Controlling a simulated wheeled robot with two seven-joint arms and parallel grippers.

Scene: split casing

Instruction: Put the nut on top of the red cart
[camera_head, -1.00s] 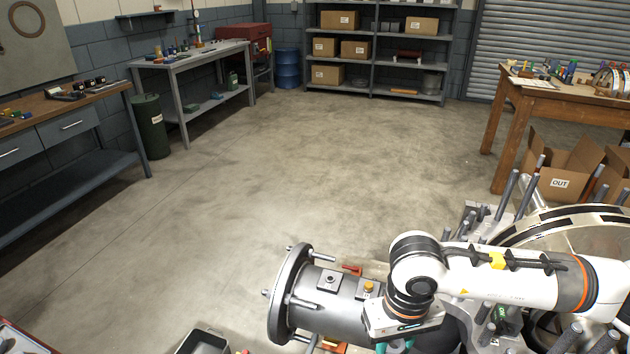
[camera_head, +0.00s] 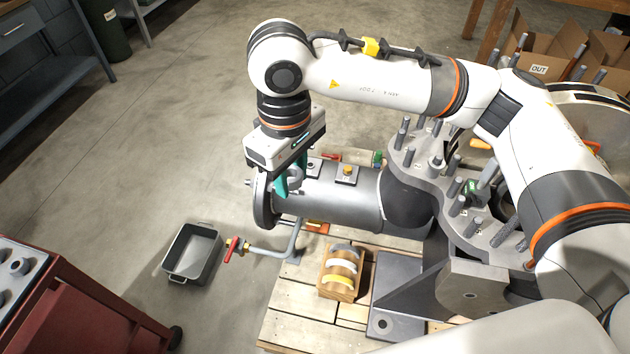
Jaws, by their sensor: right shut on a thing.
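My right gripper (camera_head: 286,180) reaches down over the flange end of the grey horizontal cylinder (camera_head: 335,197). Its teal fingers are shut on a small grey piece, which looks like the nut (camera_head: 295,184); the fingers hide part of it. I cannot tell whether the nut is still touching the flange (camera_head: 265,200). The red cart (camera_head: 75,310) stands at the lower left, well away from the gripper, partly cut off by the frame. Its grey top (camera_head: 38,262) carries a round grey part (camera_head: 19,266). My left gripper is not in view.
A grey bin (camera_head: 193,254) sits on the floor between cart and cylinder. A pipe with a red valve handle (camera_head: 233,250) juts out beside it. A wooden block with coloured rings (camera_head: 341,272) stands on the pallet (camera_head: 290,325). Studs (camera_head: 470,225) rise at right.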

